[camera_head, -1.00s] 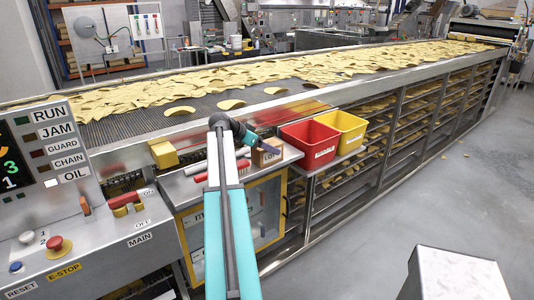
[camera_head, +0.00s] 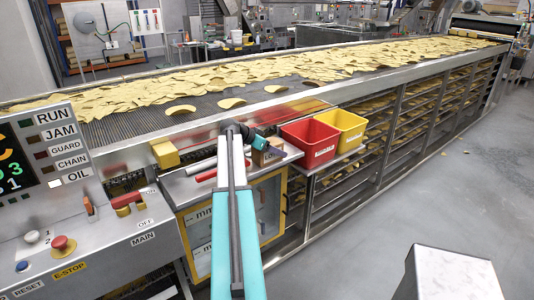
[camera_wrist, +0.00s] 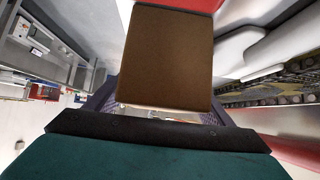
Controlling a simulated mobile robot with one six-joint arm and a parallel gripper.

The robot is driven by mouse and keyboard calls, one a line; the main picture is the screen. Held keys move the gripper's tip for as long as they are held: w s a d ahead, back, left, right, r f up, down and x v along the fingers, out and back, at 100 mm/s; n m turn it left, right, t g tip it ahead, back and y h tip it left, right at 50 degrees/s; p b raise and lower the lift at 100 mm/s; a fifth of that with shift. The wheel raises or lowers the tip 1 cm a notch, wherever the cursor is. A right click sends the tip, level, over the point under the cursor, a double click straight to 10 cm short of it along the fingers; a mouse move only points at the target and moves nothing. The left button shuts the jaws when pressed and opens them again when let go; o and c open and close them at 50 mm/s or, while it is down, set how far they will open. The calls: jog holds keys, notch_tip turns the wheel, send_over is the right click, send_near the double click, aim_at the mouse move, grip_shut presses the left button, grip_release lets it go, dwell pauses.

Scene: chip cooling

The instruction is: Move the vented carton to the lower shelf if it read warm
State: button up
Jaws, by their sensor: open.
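A small brown carton (camera_head: 264,158) with a partly covered white label reading "LO" stands on the steel ledge (camera_head: 196,183) beside the conveyor. In the wrist view the carton (camera_wrist: 168,55) shows a plain brown face, and I see no vents. My gripper (camera_wrist: 158,108) is open, its dark mesh-padded fingers at either side of the carton's near end. I cannot tell if they touch it. In the head view my gripper (camera_head: 272,144) is at the carton's top and partly hides it. I cannot tell which surface is the lower shelf.
A red bin (camera_head: 310,143) and a yellow bin (camera_head: 343,130) stand right of the carton. A yellow block (camera_head: 165,153) and red-handled tools lie left. The conveyor (camera_head: 130,125) carries chips behind. A control panel (camera_head: 80,235) is at left. Open floor (camera_head: 440,200) lies right.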

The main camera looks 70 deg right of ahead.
jog(key=c, duration=1.5)
jog(key=shift+c, duration=0.2)
jog(key=shift+r, duration=0.25)
jog(key=shift+r+b, duration=1.7)
jog(key=shift+r, duration=3.1)
